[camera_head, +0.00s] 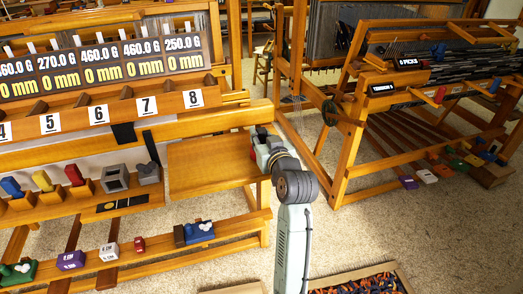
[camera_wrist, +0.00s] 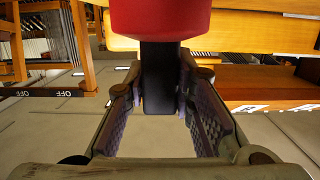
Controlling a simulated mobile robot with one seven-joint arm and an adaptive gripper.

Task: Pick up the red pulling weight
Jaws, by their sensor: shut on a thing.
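In the wrist view, a red rounded piece (camera_wrist: 160,18) with a black stem below it fills the top middle; it looks like the red pulling weight. My gripper (camera_wrist: 162,100) is shut on the black stem, with a patterned pad on each side. The upper part of the red piece is cut off by the frame. In the head view, my gripper (camera_head: 262,138) is over the right end of a wooden bench board (camera_head: 210,160), and what it holds is mostly hidden by my arm.
A loom rack with numbered slots (camera_head: 98,114) stands at left. Blue, yellow and red pieces (camera_head: 74,175) sit on wooden blocks beneath it. Several coloured weights (camera_head: 109,252) line the lower beam. Another loom (camera_head: 400,110) stands at right. Carpet (camera_head: 400,225) between is open.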

